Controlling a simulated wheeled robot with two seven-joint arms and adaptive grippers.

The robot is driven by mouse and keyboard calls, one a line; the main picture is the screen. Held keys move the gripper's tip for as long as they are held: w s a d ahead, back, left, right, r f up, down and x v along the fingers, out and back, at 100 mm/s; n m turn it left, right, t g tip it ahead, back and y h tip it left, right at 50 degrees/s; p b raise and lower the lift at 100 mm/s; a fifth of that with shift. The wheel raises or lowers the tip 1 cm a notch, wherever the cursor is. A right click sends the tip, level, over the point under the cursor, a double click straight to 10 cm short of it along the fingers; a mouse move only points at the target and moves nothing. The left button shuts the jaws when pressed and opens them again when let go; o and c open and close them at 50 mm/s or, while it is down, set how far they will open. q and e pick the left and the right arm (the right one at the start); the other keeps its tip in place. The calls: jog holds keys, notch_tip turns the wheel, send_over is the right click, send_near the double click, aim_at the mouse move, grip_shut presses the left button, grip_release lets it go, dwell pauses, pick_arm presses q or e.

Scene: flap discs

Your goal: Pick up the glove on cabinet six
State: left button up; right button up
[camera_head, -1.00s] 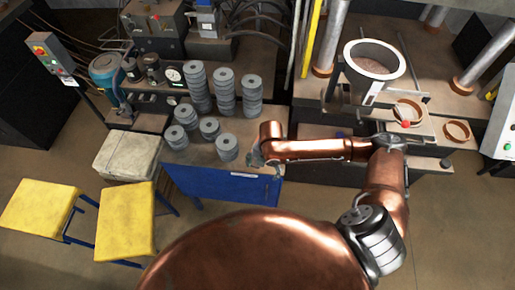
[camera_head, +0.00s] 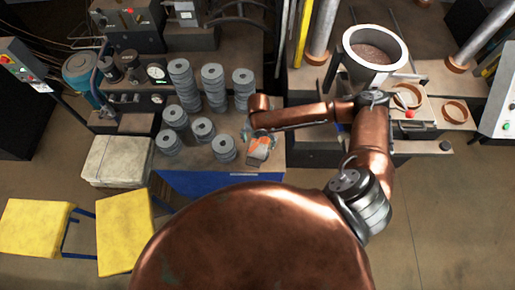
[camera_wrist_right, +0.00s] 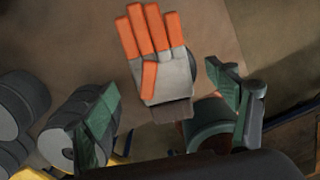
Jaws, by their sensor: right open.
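The glove (camera_head: 259,149), grey with orange fingers, lies on the brown top of the blue-fronted cabinet (camera_head: 277,158), near its front right corner. In the right wrist view the glove (camera_wrist_right: 163,72) lies flat, fingers pointing to the top and its dark cuff toward me. My right gripper (camera_head: 247,133) is beside the glove in the head view, partly hidden by its own arm. In the wrist view my right gripper (camera_wrist_right: 168,105) is open and empty, its green-padded fingers wide apart on either side of the cuff end. My left gripper is not in view.
Several stacks of grey flap discs (camera_head: 213,85) stand left of the glove; some discs (camera_wrist_right: 70,130) are close to the gripper's left finger. Yellow stools (camera_head: 125,230) and a pale box (camera_head: 118,160) stand at left. A metal hopper (camera_head: 373,55) stands at right.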

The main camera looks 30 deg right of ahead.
aim_at(259, 146)
notch_tip(259, 146, down, 2)
jog(key=shift+w+d+f, duration=0.1)
jog(key=shift+f, duration=0.4)
jog(key=c, duration=1.2)
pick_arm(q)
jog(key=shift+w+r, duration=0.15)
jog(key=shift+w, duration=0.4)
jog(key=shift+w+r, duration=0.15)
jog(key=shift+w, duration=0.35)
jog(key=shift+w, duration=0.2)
pick_arm(e)
jog(key=shift+r, duration=0.1)
